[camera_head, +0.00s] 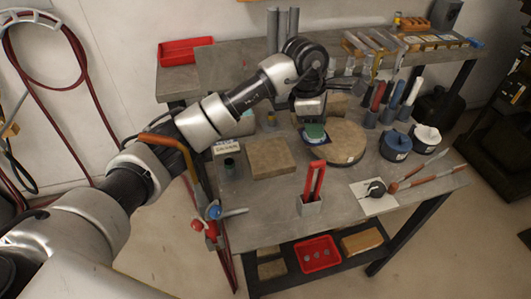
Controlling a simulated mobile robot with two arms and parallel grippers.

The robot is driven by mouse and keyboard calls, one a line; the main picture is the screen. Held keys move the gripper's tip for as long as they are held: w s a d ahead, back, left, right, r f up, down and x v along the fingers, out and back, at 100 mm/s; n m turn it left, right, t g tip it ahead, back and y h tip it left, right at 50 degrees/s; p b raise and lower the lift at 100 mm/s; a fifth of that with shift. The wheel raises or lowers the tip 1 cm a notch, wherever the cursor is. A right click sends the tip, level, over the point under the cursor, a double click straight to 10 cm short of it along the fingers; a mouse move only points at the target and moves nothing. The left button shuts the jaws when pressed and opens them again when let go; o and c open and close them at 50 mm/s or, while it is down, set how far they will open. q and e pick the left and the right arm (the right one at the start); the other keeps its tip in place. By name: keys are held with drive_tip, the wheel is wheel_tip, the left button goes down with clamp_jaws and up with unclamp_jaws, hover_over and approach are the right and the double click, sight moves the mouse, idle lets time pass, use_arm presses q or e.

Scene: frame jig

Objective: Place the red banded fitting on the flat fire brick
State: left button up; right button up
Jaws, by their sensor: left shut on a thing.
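My left gripper (314,120) reaches in from the left and points down over the bench. It is shut on a small dark greenish piece (315,132), just above or at the round tan slab (345,145); I cannot tell if they touch. No red band shows on this piece. A flat tan fire brick (270,158) lies on the bench to the left of the gripper. My right gripper is not in view.
Upright tools (390,98) and blue-and-white pots (395,146) stand to the right. Red valve parts (211,227) sit at the left edge.

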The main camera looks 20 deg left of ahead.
use_arm(q)
drive_tip(key=b, duration=0.3)
hover_over(273, 154)
wheel_tip(273, 154, down, 6)
drive_tip(key=shift+s+f, duration=0.15)
drive_tip(key=shift+f, duration=0.1)
drive_tip(key=shift+a+f, duration=0.2)
drive_tip(key=shift+a, duration=0.25)
wheel_tip(273, 154, down, 4)
drive_tip(key=b, duration=0.2)
drive_tip(key=shift+f+b, duration=0.1)
drive_tip(key=shift+b, duration=0.25)
drive_tip(key=o, duration=1)
